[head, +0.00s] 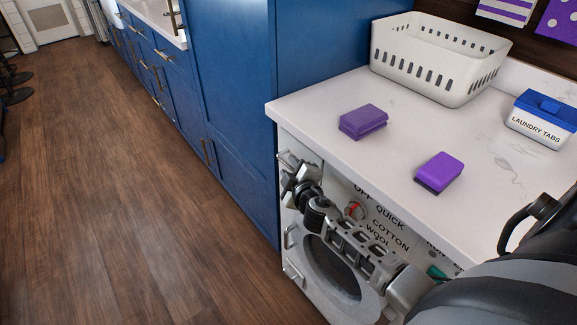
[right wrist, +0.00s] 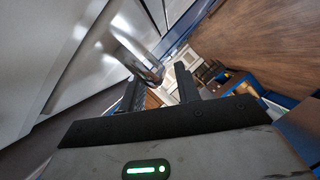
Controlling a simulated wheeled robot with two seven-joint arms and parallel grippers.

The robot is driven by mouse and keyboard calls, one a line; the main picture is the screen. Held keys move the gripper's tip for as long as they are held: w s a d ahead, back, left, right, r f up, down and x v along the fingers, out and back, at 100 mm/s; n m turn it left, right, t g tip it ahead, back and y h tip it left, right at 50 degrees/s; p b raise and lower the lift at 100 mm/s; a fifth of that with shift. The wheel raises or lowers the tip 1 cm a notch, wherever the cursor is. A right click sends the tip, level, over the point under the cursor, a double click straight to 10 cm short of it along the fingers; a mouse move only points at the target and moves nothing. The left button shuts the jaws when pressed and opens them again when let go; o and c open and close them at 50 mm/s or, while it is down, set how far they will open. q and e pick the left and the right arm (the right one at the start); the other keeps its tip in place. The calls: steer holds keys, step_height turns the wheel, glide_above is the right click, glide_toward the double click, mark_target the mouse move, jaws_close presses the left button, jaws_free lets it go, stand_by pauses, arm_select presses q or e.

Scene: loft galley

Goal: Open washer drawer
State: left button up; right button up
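The white washer (head: 330,262) stands under the counter, with a round door and a control panel lettered QUICK, COTTON and WOOL. Its drawer (head: 301,148) is at the upper left of the front, just under the counter edge, and looks flush with it. My right arm reaches across the washer front from the right. My right gripper (head: 293,178) is at the drawer's metal handle and partly hides it. In the right wrist view the two dark fingers (right wrist: 158,90) are apart, and the metal handle (right wrist: 140,62) is close to the left finger's tip. Contact is unclear. My left gripper is out of view.
The white counter (head: 325,105) holds two purple sponges (head: 362,121) (head: 439,172), a white basket (head: 435,72) and a blue-lidded laundry tabs box (head: 541,122). A tall blue cabinet (head: 232,90) adjoins the washer's left. The wooden floor (head: 120,190) is clear.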

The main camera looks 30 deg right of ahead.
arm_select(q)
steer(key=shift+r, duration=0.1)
arm_select(e)
steer(key=shift+x, duration=0.9)
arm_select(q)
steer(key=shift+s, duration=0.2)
arm_select(e)
steer(key=shift+c, duration=0.3)
jaws_close()
arm_select(q)
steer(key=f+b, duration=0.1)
steer(key=b, duration=0.2)
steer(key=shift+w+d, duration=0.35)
arm_select(e)
steer(key=s+a, duration=0.1)
steer(key=a, duration=1.2)
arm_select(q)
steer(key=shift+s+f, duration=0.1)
arm_select(e)
steer(key=shift+a, duration=0.1)
jaws_free()
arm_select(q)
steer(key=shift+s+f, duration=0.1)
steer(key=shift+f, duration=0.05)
arm_select(e)
steer(key=shift+o, duration=0.3)
